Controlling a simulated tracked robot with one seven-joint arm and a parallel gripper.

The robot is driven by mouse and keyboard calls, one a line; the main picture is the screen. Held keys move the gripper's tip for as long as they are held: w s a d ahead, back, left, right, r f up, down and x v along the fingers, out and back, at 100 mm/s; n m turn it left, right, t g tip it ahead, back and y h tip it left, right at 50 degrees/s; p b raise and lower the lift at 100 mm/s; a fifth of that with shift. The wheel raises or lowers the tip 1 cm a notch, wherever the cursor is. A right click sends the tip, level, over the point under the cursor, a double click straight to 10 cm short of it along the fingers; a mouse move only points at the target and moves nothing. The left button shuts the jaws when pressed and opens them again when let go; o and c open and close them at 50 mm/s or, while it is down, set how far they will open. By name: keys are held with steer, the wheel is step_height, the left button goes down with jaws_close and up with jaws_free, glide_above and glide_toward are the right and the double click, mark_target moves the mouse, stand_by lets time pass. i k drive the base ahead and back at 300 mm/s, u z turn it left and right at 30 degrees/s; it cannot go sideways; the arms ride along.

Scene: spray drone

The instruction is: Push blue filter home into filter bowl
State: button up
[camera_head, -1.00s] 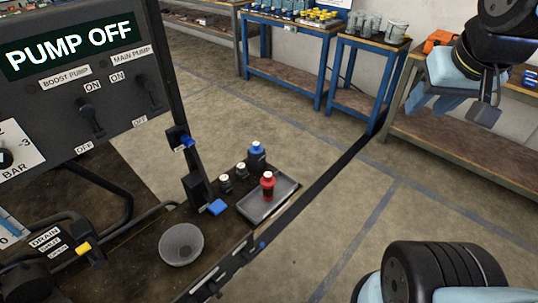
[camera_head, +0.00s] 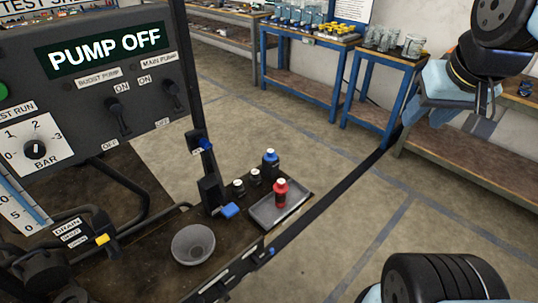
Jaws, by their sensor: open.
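A dark cartridge with a blue top and white tip (camera_head: 270,165), which looks like the blue filter, stands upright at the back of the bench by a shallow tray. My gripper (camera_head: 460,118) hangs at the upper right, open and empty, far from the bench items. Its fingertips are partly hard to make out.
A red bottle-like filter (camera_head: 280,193) stands on the grey tray (camera_head: 292,208). Two small dark pieces (camera_head: 247,181) stand beside it. A blue-handled valve (camera_head: 230,210) is near the bowl. A control panel reading PUMP OFF (camera_head: 106,50) rises at left.

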mark_target(270, 156)
steer(key=i, duration=0.85)
steer(key=z, duration=0.05)
